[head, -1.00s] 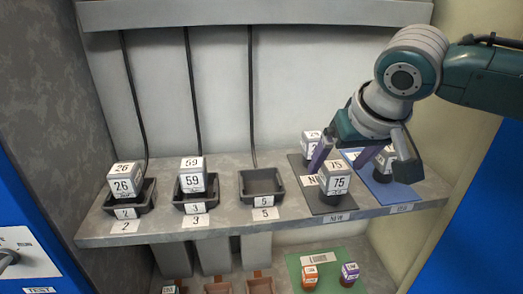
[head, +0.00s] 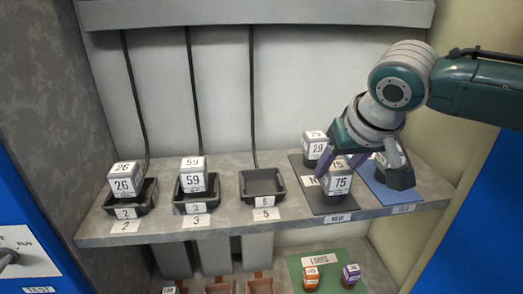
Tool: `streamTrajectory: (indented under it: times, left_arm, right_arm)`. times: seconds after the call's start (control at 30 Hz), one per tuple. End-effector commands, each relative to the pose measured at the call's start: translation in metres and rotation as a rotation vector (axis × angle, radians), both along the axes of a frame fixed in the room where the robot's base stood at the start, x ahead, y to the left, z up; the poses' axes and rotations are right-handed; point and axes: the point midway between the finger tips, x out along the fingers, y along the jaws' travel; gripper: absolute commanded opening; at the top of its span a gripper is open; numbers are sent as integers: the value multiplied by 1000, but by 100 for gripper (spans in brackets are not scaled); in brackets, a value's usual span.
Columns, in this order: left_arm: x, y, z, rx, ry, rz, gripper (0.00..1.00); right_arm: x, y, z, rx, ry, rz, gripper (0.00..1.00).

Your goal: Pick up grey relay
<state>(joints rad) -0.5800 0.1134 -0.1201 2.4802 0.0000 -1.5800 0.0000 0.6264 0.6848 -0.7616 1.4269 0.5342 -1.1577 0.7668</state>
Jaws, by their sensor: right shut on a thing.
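A grey relay marked 75 (head: 338,182) stands upright on the dark mat (head: 331,207) labelled NEW at the shelf's right side. My right gripper (head: 340,161) comes down from above right, its purple fingers at either side of this relay. It is shut on the relay, which shows no clear gap from the mat. Another grey relay, marked 29 (head: 316,149), stands behind it on the same mat. A further relay (head: 381,160) on the blue mat (head: 408,192) is partly hidden by my gripper. My left gripper is not in view.
Relays 26 (head: 123,180) and 59 (head: 192,177) sit in black sockets at left. The third socket (head: 263,187) is empty. Below, a green mat (head: 327,255) holds orange and purple relays. A side wall stands close at right.

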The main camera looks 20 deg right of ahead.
Motion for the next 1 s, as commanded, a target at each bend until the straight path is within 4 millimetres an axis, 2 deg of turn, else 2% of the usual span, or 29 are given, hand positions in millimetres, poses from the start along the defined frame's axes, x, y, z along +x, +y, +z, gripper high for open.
streamTrajectory:
  times: [0.03,0.23,0.53,0.67,0.87,1.0]
  left_arm:
    - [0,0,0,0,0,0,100]
    - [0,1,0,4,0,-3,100]
    - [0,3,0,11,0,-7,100]
    - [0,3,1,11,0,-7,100]
    - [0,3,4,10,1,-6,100]
    - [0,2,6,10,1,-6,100]
  right_arm:
    - [0,0,0,0,0,0,22]
    - [0,0,0,0,1,0,0]
    - [0,0,1,0,0,0,0]
    - [1,0,8,1,-2,0,0]
    - [1,0,40,0,-5,0,0]
    - [2,0,80,0,-9,1,0]
